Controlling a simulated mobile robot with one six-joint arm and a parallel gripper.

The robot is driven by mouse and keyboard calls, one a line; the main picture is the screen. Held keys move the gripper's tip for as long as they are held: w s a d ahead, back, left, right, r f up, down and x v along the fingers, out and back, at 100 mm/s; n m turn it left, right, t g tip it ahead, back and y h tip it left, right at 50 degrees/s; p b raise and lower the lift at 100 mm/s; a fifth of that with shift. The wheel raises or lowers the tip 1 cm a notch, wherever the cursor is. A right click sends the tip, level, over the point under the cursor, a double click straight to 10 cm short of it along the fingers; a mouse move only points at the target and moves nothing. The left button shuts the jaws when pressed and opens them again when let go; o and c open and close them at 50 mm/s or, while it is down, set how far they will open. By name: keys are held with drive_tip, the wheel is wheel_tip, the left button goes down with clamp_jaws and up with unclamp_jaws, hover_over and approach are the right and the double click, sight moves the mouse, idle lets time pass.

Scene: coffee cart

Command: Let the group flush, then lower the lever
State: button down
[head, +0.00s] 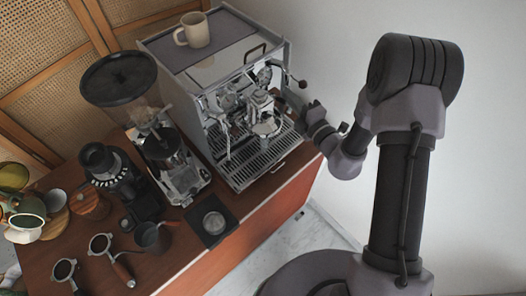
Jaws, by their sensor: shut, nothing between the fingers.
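The espresso machine (208,98) stands at the back of the cart, its front facing right and toward me. Its chrome group (262,104) is at the front middle, above the drip tray (246,172). Whether water runs from the group is too small to tell. A thin rod with a dark round knob (303,84) sticks out to the right near the group's top; it looks like the lever. My gripper (306,106) is right of the group, just below the knob. It is shut and empty, and looks apart from the knob, though the gap is hard to judge.
A cream mug (193,30) stands on top of the machine. A grinder (122,82) and a smaller black grinder (108,165) stand left. Portafilters (101,244), a pitcher (152,238) and a dark mat (193,222) lie in front. A white wall is at right.

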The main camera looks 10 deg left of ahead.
drive_tip(key=f+b, duration=0.2)
drive_tip(key=f, duration=0.1)
drive_tip(key=shift+s+d+f+b, duration=0.15)
drive_tip(key=shift+s+d+b, duration=0.05)
drive_tip(key=shift+b, duration=0.15)
drive_tip(key=f+b, duration=0.3)
drive_tip(key=f, duration=0.2)
drive_tip(key=shift+w+a+f+b, duration=0.2)
drive_tip(key=shift+b, duration=0.15)
drive_tip(key=b+v, duration=0.1)
drive_tip(key=v, duration=0.7)
drive_tip(key=shift+s+r, duration=0.25)
drive_tip(key=shift+r, duration=0.05)
